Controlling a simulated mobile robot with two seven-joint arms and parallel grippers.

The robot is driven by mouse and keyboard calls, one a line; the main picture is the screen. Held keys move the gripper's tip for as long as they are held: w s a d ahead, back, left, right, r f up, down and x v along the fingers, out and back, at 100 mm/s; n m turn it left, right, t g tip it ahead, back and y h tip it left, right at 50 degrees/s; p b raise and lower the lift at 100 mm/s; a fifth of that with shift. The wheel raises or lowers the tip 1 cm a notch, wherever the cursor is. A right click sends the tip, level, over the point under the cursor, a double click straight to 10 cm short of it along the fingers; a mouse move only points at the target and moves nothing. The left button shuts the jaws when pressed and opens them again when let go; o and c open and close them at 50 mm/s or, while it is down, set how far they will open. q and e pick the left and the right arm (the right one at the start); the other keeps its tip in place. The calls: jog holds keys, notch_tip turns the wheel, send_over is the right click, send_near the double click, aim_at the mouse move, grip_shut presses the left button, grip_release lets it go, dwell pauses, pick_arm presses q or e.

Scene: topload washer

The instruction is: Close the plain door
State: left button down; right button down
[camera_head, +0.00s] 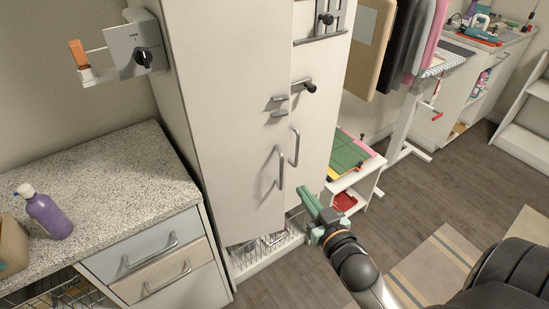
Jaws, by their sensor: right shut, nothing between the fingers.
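The plain door (222,100) is the left door of a tall white cabinet. It has a grey bar handle (279,167) low on its right edge and a small latch piece above. Its lower edge hangs lower in the picture than the neighbouring door's, so it seems to stand slightly ajar; the exact gap is hard to tell. The right door (318,110) carries a metal rack, a dark knob and its own bar handle (295,147). My right gripper (308,203), with green fingers, is shut and empty, low in front of the right door, apart from both handles. My left gripper is out of view.
A wire basket (264,246) shows under the doors. A speckled counter (110,190) with drawers and a purple bottle (47,214) stands at left. A low shelf unit (365,184) with a green mat is right of the cabinet. Wooden floor lies open at right, with a striped rug (450,262).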

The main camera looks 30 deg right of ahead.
aim_at(286, 135)
jog(key=shift+m+t+h, duration=0.3)
jog(key=shift+t+h, duration=0.2)
jog(key=w+d+r, duration=0.1)
jog(key=w, duration=0.3)
jog(key=w+d+r, duration=0.1)
jog(key=w+d, duration=0.1)
jog(key=w, duration=0.2)
jog(key=w+d+r+p, duration=0.1)
jog(key=w, duration=0.4)
jog(key=shift+d, duration=0.2)
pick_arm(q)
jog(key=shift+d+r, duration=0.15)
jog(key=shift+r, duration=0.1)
pick_arm(e)
jog(key=shift+w+d+f, duration=0.1)
jog(key=shift+w, duration=0.45)
jog(key=shift+w+d, duration=0.2)
jog(key=shift+w, duration=0.55)
jog(key=shift+w+d, duration=0.25)
jog(key=shift+w, duration=0.45)
jog(key=shift+w+d, duration=0.2)
jog(key=shift+w, duration=0.55)
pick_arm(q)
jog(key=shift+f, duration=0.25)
pick_arm(e)
jog(key=shift+s, duration=0.1)
